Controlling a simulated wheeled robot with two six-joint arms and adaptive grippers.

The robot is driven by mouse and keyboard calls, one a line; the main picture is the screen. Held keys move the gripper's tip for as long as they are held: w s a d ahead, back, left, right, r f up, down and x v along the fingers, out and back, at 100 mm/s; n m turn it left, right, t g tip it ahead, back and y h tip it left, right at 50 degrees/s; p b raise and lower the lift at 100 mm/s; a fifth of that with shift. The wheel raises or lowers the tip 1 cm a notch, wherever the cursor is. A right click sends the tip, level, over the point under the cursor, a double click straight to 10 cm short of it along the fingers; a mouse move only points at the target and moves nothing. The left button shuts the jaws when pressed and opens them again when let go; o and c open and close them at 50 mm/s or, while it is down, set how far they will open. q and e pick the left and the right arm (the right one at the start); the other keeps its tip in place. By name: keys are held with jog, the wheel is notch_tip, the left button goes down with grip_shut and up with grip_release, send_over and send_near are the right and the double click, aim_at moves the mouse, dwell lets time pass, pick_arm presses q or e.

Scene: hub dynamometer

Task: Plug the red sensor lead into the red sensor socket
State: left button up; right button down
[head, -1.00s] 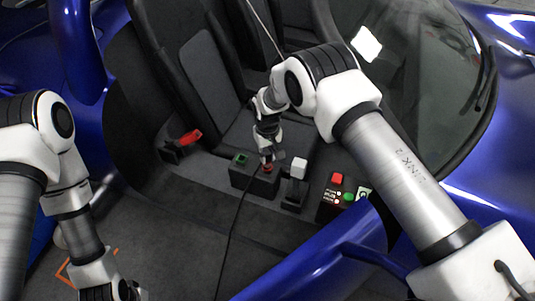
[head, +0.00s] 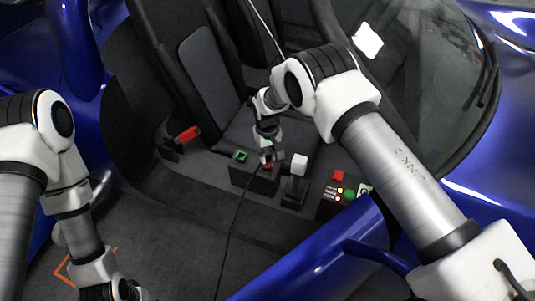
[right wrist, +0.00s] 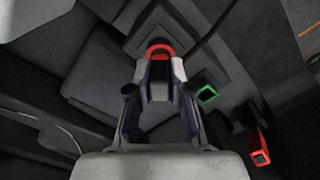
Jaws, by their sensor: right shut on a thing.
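My right gripper (head: 267,161) is over the right part of a black box (head: 240,176) in the car, shut on the red sensor lead (head: 265,163). The lead's black cable (head: 233,225) runs from there down to the floor. In the right wrist view, a red rounded part (right wrist: 160,49) shows between the fingertips (right wrist: 160,75), with the cable (right wrist: 212,32) beside it. The red socket is hidden or merges with this red part; I cannot tell how far the plug is seated. My left gripper (head: 118,291) is at the bottom left, partly cut off.
A green-rimmed socket (head: 240,156) is on the box, left of my right gripper. A lever with a white knob (head: 299,162) stands just right. A panel with a red button (head: 338,175) and green button (head: 350,195) is farther right. A red seat buckle (head: 189,133) is at left.

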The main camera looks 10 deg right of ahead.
jog(key=shift+f, duration=0.35)
jog(key=shift+r, duration=0.1)
jog(key=c, duration=1)
grip_release()
notch_tip(320, 180, up, 12)
